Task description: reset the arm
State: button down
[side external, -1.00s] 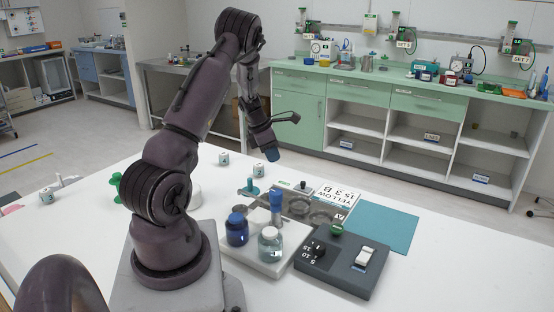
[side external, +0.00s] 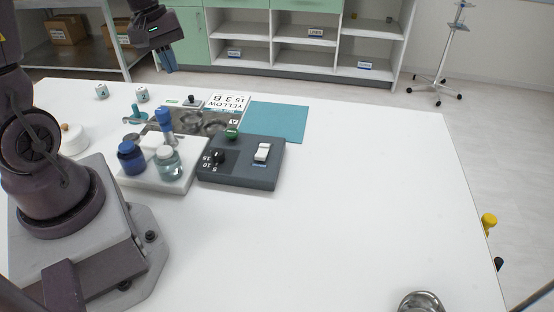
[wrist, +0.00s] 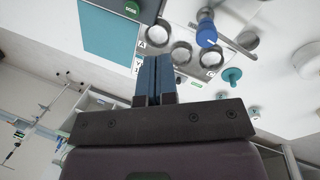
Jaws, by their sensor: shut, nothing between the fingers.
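My gripper (side external: 170,62) hangs in the air beyond the far edge of the white table as the side view shows it, above the level of the tabletop, at the upper left. Its blue fingers point down. In the wrist view the two blue fingers (wrist: 154,75) lie side by side, shut, with nothing between them. My gripper touches nothing that I can see. The upper part of my arm is cut off by the top and left edges of the side view.
A dark control box (side external: 240,163), a white tray (side external: 155,182) with a blue jar (side external: 131,157) and a clear jar (side external: 168,163), and a teal mat (side external: 277,122) are on the table (side external: 360,220). The right half is mostly clear. A metal object (side external: 421,302) stands at the front edge.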

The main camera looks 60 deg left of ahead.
jog(key=s+d+r+m+t+y, duration=0.1)
jog(key=s+d+r+m, duration=0.2)
jog(key=d+r+m, duration=0.2)
jog(key=s+d+r+m+t, duration=0.2)
jog(key=d+r+m, duration=0.4)
jog(key=d+m, duration=0.3)
jog(key=s+d, duration=0.1)
jog(key=d, duration=0.3)
jog(key=shift+s+d+r+m+t+y, duration=0.15)
jog(key=shift+s+d+m+t+y, duration=0.15)
jog(key=shift+m+y, duration=0.1)
dwell(1.2)
